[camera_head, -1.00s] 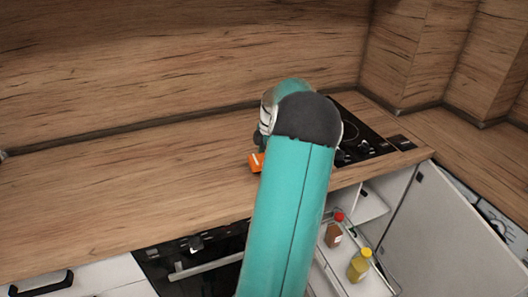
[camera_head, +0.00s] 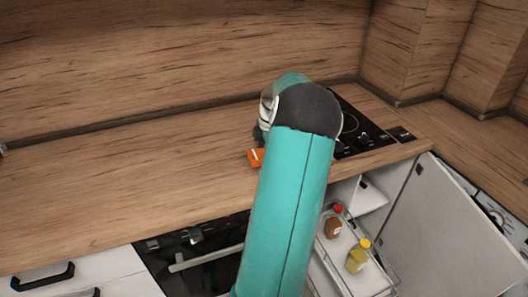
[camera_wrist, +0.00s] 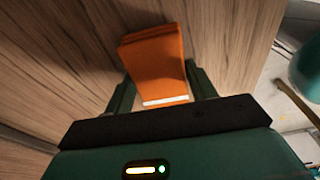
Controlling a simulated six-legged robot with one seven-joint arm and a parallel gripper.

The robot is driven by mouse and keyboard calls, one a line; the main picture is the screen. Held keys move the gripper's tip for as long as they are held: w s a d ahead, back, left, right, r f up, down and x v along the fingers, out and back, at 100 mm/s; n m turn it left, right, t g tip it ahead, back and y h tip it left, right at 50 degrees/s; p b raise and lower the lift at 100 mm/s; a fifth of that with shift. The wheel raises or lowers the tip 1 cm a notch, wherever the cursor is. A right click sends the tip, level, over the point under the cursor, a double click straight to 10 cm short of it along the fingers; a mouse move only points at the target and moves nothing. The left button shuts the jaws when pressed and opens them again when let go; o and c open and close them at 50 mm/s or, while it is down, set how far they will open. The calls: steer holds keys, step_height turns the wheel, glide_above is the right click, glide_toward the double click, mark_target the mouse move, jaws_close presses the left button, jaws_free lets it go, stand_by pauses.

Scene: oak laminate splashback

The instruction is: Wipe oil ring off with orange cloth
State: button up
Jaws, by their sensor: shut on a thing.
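The orange cloth (camera_wrist: 156,62) is a folded pad with a pale strip along its near edge. In the wrist view it sits between the two dark green fingers of my gripper (camera_wrist: 160,92), which is shut on it. In the head view a small part of the cloth (camera_head: 256,155) shows at the left of my arm, over the wooden counter (camera_head: 120,175). I cannot tell whether the cloth touches the counter. My arm hides most of the gripper in the head view. I see no oil ring in either view.
A black hob (camera_head: 362,130) lies at the counter's right end. Below, an open pull-out rack (camera_head: 340,262) holds a red-capped bottle (camera_head: 333,226) and a yellow bottle (camera_head: 357,258). An open white door (camera_head: 450,235) stands right. The counter's left part is clear.

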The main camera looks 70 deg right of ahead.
steer(key=shift+f, duration=0.5)
steer(key=shift+a, duration=0.1)
steer(key=shift+s+a+r, duration=0.15)
steer(key=shift+s+a, duration=0.7)
steer(key=shift+a, duration=0.2)
steer(key=shift+w+d+f, duration=0.1)
steer(key=shift+w+d, duration=0.5)
steer(key=shift+d, duration=0.15)
steer(key=shift+w+d+f, duration=0.1)
steer(key=shift+w+d, duration=0.45)
steer(key=shift+d, duration=0.2)
steer(key=shift+w+d, duration=0.55)
steer(key=shift+d, duration=0.2)
steer(key=shift+s+a, duration=0.85)
steer(key=shift+a, duration=0.3)
steer(key=shift+s+a, duration=0.85)
steer(key=shift+a, duration=0.25)
steer(key=shift+w+d+r, duration=0.1)
steer(key=shift+w+d, duration=0.8)
steer(key=shift+d, duration=0.25)
steer(key=shift+w+d, duration=0.85)
steer(key=shift+d, duration=0.25)
steer(key=shift+s+a, duration=0.6)
steer(key=shift+a, duration=0.2)
steer(key=shift+s+a, duration=0.6)
steer(key=shift+a, duration=0.15)
